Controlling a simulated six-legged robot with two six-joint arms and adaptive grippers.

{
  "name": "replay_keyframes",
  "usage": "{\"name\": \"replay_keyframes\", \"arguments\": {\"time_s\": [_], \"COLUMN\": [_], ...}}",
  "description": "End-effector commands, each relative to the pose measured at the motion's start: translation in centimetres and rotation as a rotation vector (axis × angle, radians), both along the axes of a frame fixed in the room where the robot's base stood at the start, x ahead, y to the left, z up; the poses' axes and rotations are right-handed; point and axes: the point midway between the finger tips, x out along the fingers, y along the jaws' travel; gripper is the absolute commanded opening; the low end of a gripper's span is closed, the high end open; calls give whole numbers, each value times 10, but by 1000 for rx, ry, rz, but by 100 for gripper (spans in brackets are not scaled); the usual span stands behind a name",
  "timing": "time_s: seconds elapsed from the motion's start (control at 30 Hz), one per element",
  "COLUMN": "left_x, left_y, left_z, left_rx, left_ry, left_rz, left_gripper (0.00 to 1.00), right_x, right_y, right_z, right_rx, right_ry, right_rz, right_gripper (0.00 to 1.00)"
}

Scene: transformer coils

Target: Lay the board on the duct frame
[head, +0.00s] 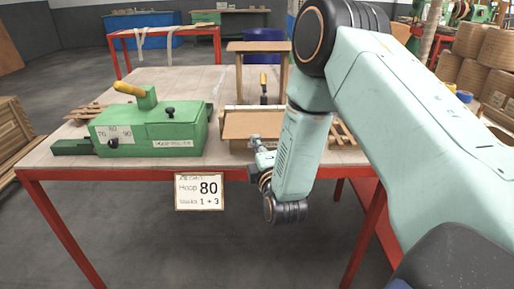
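My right gripper (255,142) is at the board's near edge, low over the front of the table. It is small and partly covered by my wrist, so I cannot tell whether its fingers are open or touch the board. I cannot clearly tell the duct frame from the parts around the board. My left gripper is not in view.
The green machine (160,128) with a yellow handle stands on the table's left. Wooden slats (342,135) lie to the right.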

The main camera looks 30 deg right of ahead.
Motion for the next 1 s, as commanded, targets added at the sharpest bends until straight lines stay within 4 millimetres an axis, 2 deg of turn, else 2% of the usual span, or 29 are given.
{"name": "replay_keyframes", "arguments": {"time_s": [0.3,0.6,0.97,1.0], "left_x": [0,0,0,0], "left_y": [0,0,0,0], "left_z": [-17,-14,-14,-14], "left_rx": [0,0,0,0], "left_ry": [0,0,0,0], "left_rz": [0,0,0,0], "left_gripper": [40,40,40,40], "right_x": [16,28,29,29], "right_y": [-10,-12,-12,-12], "right_z": [-13,-13,-13,-13], "right_rx": [0,-2,0,0], "right_ry": [-3,-2,-1,-1], "right_rz": [-1,0,0,0], "right_gripper": [0,0,0,6]}}
